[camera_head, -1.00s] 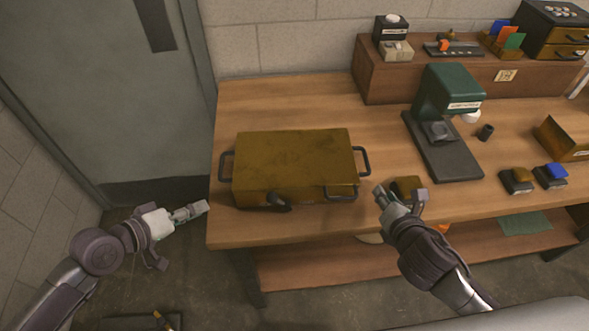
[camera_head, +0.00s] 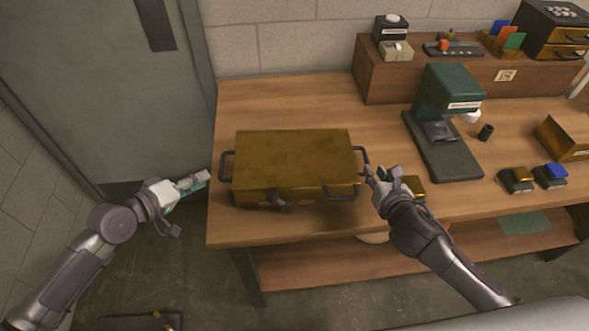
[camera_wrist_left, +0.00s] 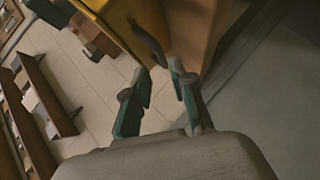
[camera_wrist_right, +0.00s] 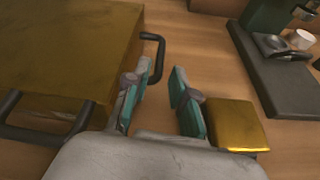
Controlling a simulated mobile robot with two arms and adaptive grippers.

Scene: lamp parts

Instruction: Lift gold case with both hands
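The gold case (camera_head: 295,160) lies flat on the wooden table, with dark handles on its left side (camera_head: 226,166), right side and front (camera_head: 342,192). My left gripper (camera_head: 204,178) is just left of the left handle, off the table's edge. In the left wrist view its fingers (camera_wrist_left: 160,85) are open, pointing towards the handle (camera_wrist_left: 148,42) and apart from it. My right gripper (camera_head: 376,174) is close to the case's right handle. In the right wrist view its fingers (camera_wrist_right: 158,82) are open, with the right handle (camera_wrist_right: 154,56) just beyond the tips; contact is unclear.
A small gold block (camera_wrist_right: 228,124) sits right beside my right gripper. A green device on a dark base (camera_head: 446,150) stands further right. A wooden riser (camera_head: 430,75) with small items is at the back. The table (camera_head: 240,100) is clear behind the case.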

